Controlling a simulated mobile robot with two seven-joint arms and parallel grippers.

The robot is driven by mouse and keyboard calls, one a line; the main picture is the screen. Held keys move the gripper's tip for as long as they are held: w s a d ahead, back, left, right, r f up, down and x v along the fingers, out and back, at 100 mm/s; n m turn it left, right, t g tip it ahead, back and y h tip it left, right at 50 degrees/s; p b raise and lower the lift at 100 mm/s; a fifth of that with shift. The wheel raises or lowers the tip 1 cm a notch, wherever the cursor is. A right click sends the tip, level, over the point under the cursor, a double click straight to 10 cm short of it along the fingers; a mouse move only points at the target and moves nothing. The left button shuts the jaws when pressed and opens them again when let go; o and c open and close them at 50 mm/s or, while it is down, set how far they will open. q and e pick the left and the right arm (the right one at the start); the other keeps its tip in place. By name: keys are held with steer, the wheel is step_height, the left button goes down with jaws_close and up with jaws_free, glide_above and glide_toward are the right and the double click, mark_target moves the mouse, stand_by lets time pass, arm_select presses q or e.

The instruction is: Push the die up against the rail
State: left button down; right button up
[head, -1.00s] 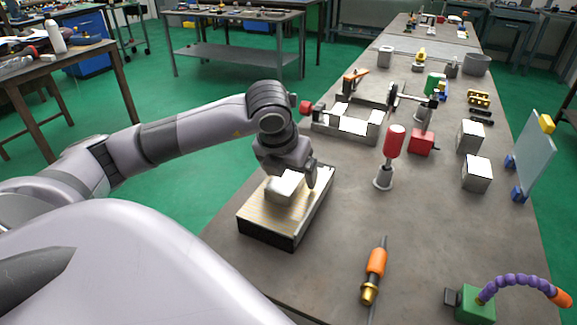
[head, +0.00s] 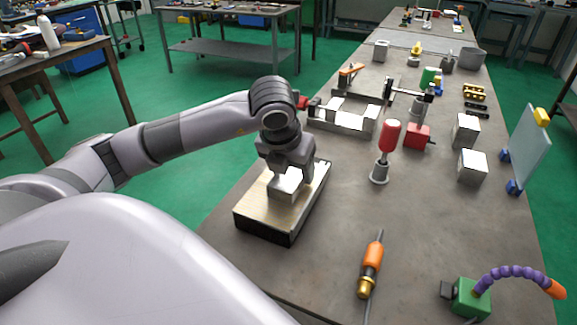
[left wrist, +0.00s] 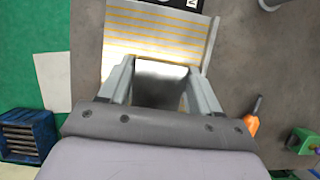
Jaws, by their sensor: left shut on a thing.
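The die looks like a grey metal block (head: 284,190) and sits on a board with a pale, yellow-striped top (head: 258,208). My left gripper (head: 287,178) is above the board, pointing down, and is shut on the block. In the left wrist view the block (left wrist: 160,82) lies between the two fingers, and the striped board (left wrist: 150,38) extends beyond it. A thin grey strip, which looks like the rail (left wrist: 211,45), runs along the board's right edge there. A gap of striped top shows between block and strip. My right gripper is not in view.
A red-handled tool (head: 389,140) stands upright right of the board. An orange-handled tool (head: 371,262) lies nearer. Metal blocks (head: 472,166) and a grey frame-like fixture (head: 345,119) stand farther back. The bench between board and tools is clear.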

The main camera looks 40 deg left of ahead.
mark_target(297, 180)
arm_select(q)
steer(key=shift+w+d, duration=0.2)
steer(key=shift+d, duration=0.45)
steer(key=shift+d, duration=0.4)
steer(key=shift+c, duration=1.1)
jaws_free()
steer(key=shift+o, duration=0.3)
steer(key=shift+r, duration=0.55)
steer(key=v, duration=0.5)
steer(key=shift+s+f, duration=0.1)
steer(key=shift+s+a+r, duration=0.2)
steer(key=shift+a+r, duration=0.1)
steer(key=shift+r, duration=0.15)
steer(key=shift+s+r, duration=0.15)
